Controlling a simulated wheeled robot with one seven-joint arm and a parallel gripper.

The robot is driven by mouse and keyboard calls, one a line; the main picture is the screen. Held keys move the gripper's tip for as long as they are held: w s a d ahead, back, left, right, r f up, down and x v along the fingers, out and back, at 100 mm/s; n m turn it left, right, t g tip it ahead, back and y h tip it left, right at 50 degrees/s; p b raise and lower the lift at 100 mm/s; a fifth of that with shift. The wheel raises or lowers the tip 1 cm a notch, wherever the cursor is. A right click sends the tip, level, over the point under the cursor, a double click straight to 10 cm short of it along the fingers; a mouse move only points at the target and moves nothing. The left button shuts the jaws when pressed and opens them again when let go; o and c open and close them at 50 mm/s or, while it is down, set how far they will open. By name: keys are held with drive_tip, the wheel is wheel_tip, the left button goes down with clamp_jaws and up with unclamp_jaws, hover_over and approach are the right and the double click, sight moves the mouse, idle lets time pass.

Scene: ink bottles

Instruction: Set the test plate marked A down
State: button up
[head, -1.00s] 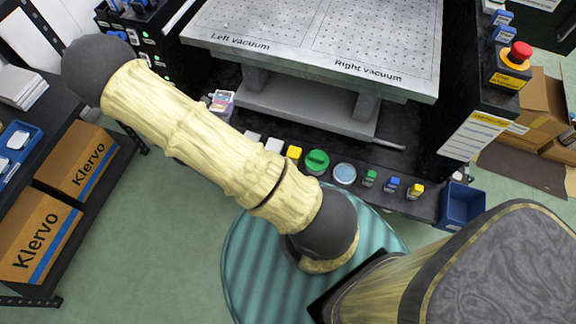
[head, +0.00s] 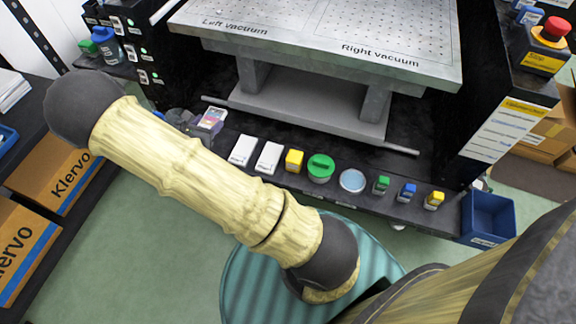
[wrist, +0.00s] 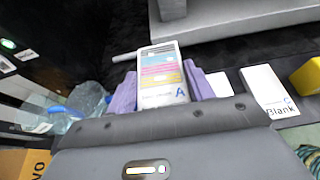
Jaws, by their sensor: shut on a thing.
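The test plate marked A (wrist: 163,75) is a white plate with coloured bands and a blue letter A. It stands upright between the purple fingers of my gripper (wrist: 161,90) in the wrist view, with a finger against each side. In the head view, the plate (head: 212,119) shows small beyond my forearm, left of the two white plates on the black shelf. My gripper (head: 186,123) is mostly hidden there behind the arm. I cannot tell whether the plate's lower edge touches anything.
A plate marked Blank (wrist: 268,92) and another white plate (head: 243,150) lie on the black shelf. Right of them stand a yellow-capped bottle (head: 294,161), a green-lidded jar (head: 320,167), a round blue dish (head: 352,181) and small bottles. The vacuum table (head: 320,35) overhangs behind. A blue bin (head: 488,217) sits right.

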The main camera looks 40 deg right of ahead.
drive_tip(key=shift+f+b, duration=1.05)
drive_tip(key=shift+f, duration=2.1)
drive_tip(key=shift+f, duration=0.15)
wheel_tip(320, 180, down, 4)
drive_tip(key=shift+w+r+b, duration=0.1)
drive_tip(key=shift+r+b, duration=0.1)
drive_tip(key=shift+b, duration=0.45)
drive_tip(key=shift+a+r, duration=0.1)
drive_tip(key=shift+f, duration=0.2)
drive_tip(key=o, duration=1)
drive_tip(key=shift+s, duration=0.2)
